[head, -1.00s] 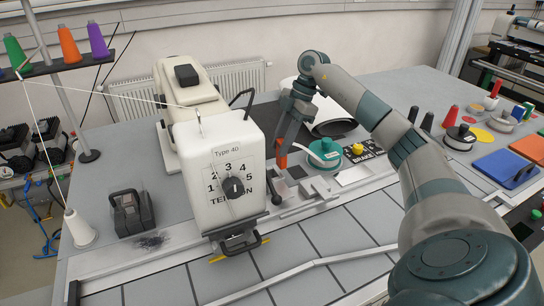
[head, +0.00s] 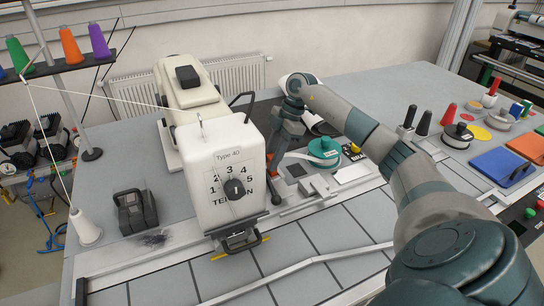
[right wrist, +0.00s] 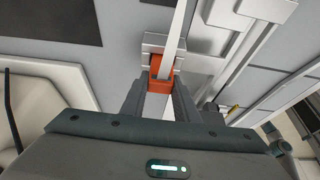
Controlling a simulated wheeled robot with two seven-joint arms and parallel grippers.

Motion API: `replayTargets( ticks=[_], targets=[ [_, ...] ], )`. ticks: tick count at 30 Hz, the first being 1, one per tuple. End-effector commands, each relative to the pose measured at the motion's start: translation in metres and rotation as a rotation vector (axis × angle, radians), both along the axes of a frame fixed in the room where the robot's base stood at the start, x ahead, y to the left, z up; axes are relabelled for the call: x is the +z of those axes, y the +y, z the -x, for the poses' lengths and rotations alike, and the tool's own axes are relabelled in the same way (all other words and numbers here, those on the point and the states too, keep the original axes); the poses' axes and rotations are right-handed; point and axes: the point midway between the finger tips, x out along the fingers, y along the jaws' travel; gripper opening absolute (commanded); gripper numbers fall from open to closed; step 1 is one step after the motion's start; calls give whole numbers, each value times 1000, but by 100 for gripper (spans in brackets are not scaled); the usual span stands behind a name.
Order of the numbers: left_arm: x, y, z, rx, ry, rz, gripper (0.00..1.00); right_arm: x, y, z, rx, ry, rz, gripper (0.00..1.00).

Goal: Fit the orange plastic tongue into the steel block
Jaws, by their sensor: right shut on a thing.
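My right gripper (right wrist: 158,92) is shut on the orange plastic tongue (right wrist: 160,68), which shows between its fingertips in the right wrist view. A long pale strip runs over or through the tongue; I cannot tell which. A pale stepped metal block (right wrist: 152,42), probably the steel block, lies just beyond the tongue; I cannot tell whether they touch. My left gripper is not in view.
A green-topped spool (head: 323,150) and a small stepped metal piece (head: 318,186) stand right of the machine head. A black box (head: 132,210) and a white thread cone (head: 86,230) stand to its left. The grey tabletop in front is mostly clear.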

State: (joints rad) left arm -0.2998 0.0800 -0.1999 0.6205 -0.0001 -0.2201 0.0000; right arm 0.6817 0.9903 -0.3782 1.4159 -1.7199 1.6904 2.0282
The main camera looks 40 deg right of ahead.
Motion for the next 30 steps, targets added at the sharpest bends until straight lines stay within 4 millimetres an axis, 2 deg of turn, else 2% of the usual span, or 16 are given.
replayTargets(
  ticks=[13,14,15,16,30],
  targets=[
    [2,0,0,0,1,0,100,-8,0,0,0,-1,1,0],
    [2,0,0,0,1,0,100,-8,0,0,0,-1,1,32],
    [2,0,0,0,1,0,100,-8,0,0,0,-1,1,42],
    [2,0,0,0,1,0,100,-8,0,0,0,-1,1,46],
    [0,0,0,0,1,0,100,-3,-2,0,-1,-1,2,46]
  ],
)
